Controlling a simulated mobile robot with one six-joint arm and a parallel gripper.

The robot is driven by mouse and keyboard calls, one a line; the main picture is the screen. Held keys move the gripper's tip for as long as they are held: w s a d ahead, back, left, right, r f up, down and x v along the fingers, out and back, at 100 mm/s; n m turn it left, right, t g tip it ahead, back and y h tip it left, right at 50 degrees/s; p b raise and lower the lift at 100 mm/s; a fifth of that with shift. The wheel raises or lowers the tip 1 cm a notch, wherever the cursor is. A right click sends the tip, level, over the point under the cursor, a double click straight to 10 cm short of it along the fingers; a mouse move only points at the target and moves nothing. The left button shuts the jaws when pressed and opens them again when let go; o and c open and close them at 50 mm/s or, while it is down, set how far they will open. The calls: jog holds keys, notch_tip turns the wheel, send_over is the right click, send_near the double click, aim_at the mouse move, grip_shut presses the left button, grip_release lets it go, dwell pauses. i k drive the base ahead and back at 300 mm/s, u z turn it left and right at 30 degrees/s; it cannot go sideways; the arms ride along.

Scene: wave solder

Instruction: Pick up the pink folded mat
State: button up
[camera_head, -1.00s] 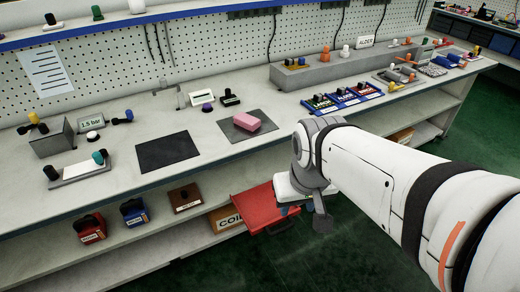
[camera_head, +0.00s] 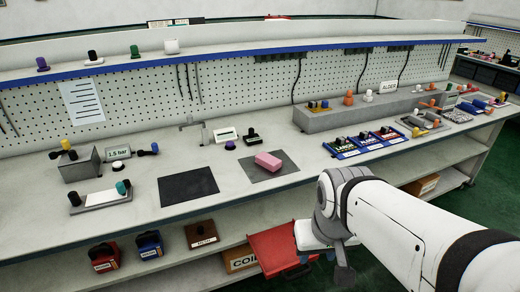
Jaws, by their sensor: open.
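The pink folded mat (camera_head: 269,161) is a small, thick pink block on a dark grey square pad (camera_head: 287,171) on the grey workbench. It lies near the middle of the head view, in plain sight, and nothing touches it from above. My white arm (camera_head: 395,225) comes in from the lower right, and its grey joint (camera_head: 333,200) is in front of the bench edge, right of and nearer than the mat. I cannot make out any gripper fingers in the view.
A black pad (camera_head: 188,187) lies left of the mat. A black-handled stamp (camera_head: 252,137) and a white sign stand behind it. A red tray (camera_head: 280,250) sticks out below the bench. A pegboard rises behind.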

aim_at(272, 164)
jog(key=z, duration=0.5)
jog(key=i, duration=1.65)
jog(key=u, duration=0.55)
